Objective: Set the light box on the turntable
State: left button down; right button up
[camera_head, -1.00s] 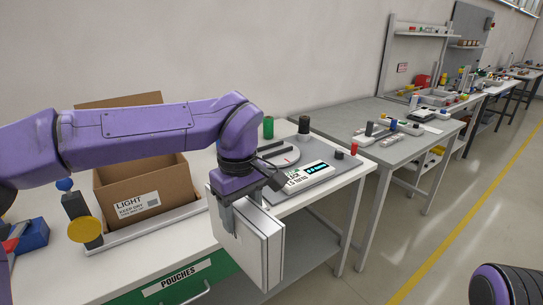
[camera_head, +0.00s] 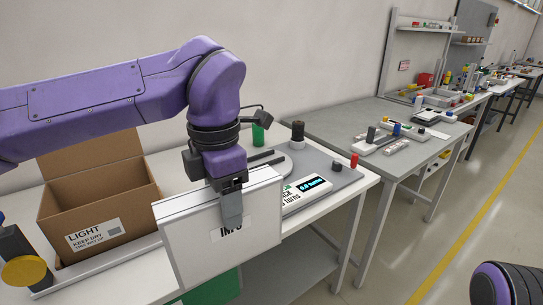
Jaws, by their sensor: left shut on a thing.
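My left gripper (camera_head: 231,207) is shut on the top edge of the light box (camera_head: 190,240), a flat white panel with a grey rim and a label reading "INFO". It hangs upright, broad face toward me, at the front of the white bench. One finger lies over its face and partly covers the label. The turntable (camera_head: 280,171), a light grey disc on a grey plate, is behind and right of the gripper. The arm and light box hide part of the turntable. My right gripper is not in view.
An open cardboard box (camera_head: 100,200) marked "LIGHT" stands left. A tilted readout (camera_head: 308,190), a black knob (camera_head: 298,131), a red-topped post (camera_head: 354,160) and a green cylinder (camera_head: 258,135) surround the turntable. A grey table (camera_head: 340,120) stands farther right.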

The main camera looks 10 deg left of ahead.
aim_at(263, 162)
jog(key=u, duration=0.05)
jog(key=i, duration=1.5)
